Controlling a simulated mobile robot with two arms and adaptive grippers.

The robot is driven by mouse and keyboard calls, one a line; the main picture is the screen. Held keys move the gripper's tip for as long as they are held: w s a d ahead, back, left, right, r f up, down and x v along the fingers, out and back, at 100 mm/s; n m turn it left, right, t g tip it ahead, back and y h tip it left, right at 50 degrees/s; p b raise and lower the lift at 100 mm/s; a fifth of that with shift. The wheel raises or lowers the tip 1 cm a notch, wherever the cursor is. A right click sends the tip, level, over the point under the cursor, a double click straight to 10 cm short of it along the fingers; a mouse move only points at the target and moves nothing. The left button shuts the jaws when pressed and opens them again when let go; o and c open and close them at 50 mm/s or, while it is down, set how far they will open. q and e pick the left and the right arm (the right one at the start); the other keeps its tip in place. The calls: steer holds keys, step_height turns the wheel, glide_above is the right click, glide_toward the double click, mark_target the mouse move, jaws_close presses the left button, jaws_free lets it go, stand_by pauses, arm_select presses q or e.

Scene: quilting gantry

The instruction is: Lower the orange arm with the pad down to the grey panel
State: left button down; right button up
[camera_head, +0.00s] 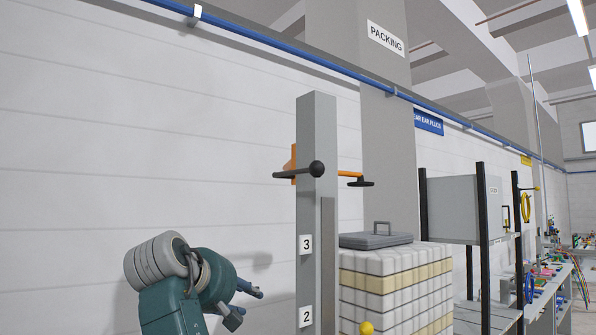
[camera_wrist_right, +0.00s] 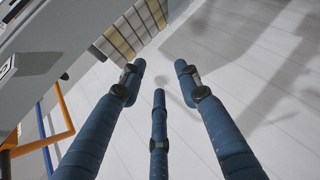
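The orange arm (camera_head: 349,173) sticks out to the right from high on a grey post (camera_head: 316,230), above its "3" label. A dark flat pad (camera_head: 360,183) is at its end, and a black ball knob (camera_head: 316,169) is on the near side. A flat grey piece with a handle (camera_head: 375,240) lies below the pad, clearly apart from it; I cannot tell if this is the grey panel. My right gripper (camera_head: 250,297) is left of the post and lower than the arm. In the wrist view its blue fingers (camera_wrist_right: 158,75) are spread and empty. Orange bars (camera_wrist_right: 60,137) show at left there.
A stack of white and yellowish quilted blocks (camera_head: 395,290) stands under the flat grey piece. A yellow ball (camera_head: 366,328) is at its near side. A dark-framed shelf (camera_head: 483,240) stands to the right. The white wall (camera_head: 150,130) is close behind my right gripper.

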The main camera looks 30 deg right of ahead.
steer(key=s+r+h, duration=0.1)
steer(key=s+r, duration=0.2)
steer(key=r, duration=0.5)
steer(key=s+r+h, duration=0.1)
steer(key=s+r, duration=0.2)
steer(key=r, duration=0.5)
steer(key=h, duration=0.2)
glide_toward(299, 170)
steer(key=shift+m+g, duration=0.4)
steer(key=p+x, duration=0.1)
steer(key=x, duration=0.2)
steer(key=p+x, duration=0.1)
steer(key=x, duration=0.3)
steer(key=p+x, duration=0.1)
steer(key=x, duration=0.2)
steer(key=shift+w+d+r+p, duration=0.15)
steer(key=shift+w+r+p, duration=0.1)
steer(key=shift+w+p, duration=0.25)
steer(key=shift+w, duration=0.1)
jaws_close()
